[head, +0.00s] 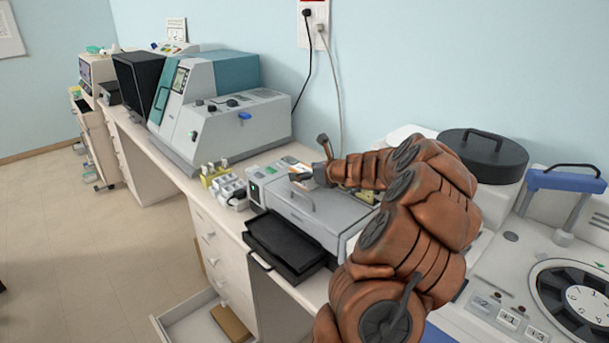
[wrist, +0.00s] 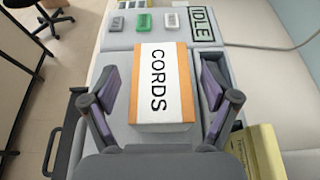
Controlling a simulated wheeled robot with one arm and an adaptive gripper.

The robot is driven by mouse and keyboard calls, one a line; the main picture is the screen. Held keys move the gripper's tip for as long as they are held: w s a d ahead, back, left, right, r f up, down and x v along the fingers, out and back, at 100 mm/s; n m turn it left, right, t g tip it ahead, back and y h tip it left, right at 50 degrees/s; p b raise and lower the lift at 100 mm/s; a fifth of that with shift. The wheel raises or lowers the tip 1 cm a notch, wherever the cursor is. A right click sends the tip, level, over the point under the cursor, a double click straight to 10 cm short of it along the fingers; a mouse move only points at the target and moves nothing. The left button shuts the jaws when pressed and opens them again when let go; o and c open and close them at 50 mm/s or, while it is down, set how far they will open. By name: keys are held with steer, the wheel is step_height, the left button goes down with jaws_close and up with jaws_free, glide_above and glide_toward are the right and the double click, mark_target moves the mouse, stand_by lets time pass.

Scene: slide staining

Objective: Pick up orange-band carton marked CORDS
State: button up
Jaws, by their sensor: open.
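The carton marked CORDS (wrist: 160,84) is white with orange bands along its edges. In the wrist view it lies on top of a grey bench machine, its lettering facing the camera. My gripper (wrist: 161,90) is open, with one finger on each side of the carton. A gap shows between the carton and each finger, and nothing is gripped. In the head view my gripper (head: 305,176) is over the grey machine (head: 318,212), and the carton is mostly hidden there.
The machine's panel has several buttons and an IDLE display (wrist: 202,23). A yellow box (wrist: 257,153) stands close to the right finger. A black tray (head: 284,243) juts from the machine's front. An open drawer (head: 190,318) sticks out below the bench.

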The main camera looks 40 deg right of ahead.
steer(key=shift+w+f, duration=0.1)
steer(key=shift+w, duration=0.05)
steer(key=shift+c, duration=0.2)
steer(key=c, duration=1.2)
steer(key=shift+r, duration=0.2)
